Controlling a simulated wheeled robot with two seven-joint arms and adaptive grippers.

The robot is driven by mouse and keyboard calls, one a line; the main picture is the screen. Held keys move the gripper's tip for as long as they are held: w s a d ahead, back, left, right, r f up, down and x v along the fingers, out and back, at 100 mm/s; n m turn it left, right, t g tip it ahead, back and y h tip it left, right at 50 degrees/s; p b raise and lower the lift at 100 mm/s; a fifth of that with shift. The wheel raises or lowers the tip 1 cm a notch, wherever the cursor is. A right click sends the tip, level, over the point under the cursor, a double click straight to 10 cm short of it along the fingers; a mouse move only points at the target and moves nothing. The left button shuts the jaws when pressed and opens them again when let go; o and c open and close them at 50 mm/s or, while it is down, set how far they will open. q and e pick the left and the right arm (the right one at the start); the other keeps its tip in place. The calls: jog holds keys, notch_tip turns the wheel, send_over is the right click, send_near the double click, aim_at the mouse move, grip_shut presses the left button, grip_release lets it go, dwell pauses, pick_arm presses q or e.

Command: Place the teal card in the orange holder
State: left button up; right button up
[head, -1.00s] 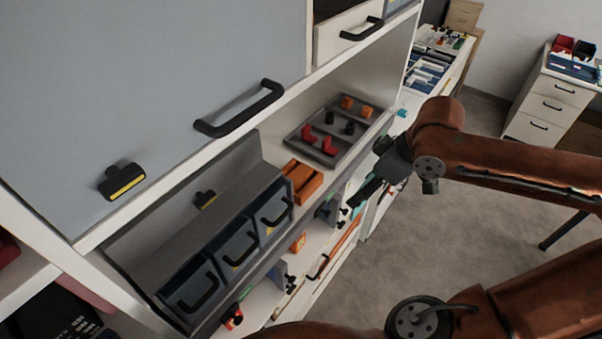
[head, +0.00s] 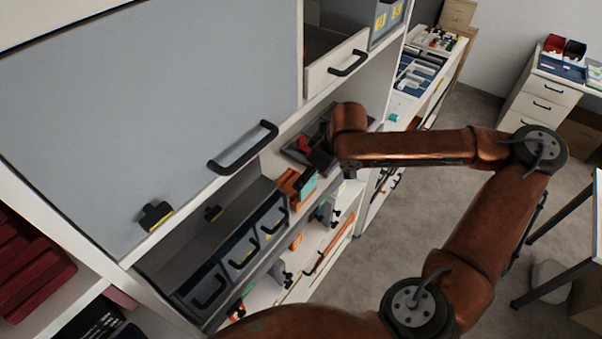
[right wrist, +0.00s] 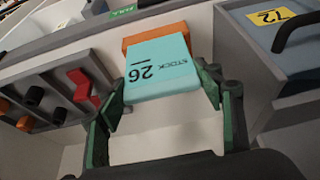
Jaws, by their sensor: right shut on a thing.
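The teal card (right wrist: 158,67), marked "STOCK 26", is between the green fingers of my right gripper (right wrist: 163,88), which is shut on it. The orange holder (right wrist: 156,36) shows just beyond the card's far edge, partly covered by it. In the head view the teal card (head: 307,184) stands at the right side of the orange holder (head: 286,186) on the shelf. I cannot tell whether the card is inside the holder or only in front of it. My right arm hides most of the gripper in the head view. My left gripper is not in view.
A grey tray (head: 293,152) with red and black pieces lies beside the holder, partly behind my arm. Blue-grey bins (head: 243,250) with black handles stand on the other side. A large grey cabinet door (head: 150,120) is above the shelf.

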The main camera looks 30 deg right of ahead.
jog(key=shift+w+a+f, duration=0.3)
jog(key=shift+w+f, duration=0.45)
jog(key=shift+f, duration=0.15)
jog(key=shift+w+a+f, duration=0.25)
jog(key=shift+w+f, duration=0.45)
jog(key=shift+f, duration=0.15)
jog(key=o, duration=1.1)
jog(key=shift+f, duration=0.1)
jog(key=p+v, duration=0.1)
jog(key=v, duration=1.1)
jog(key=shift+s, duration=0.15)
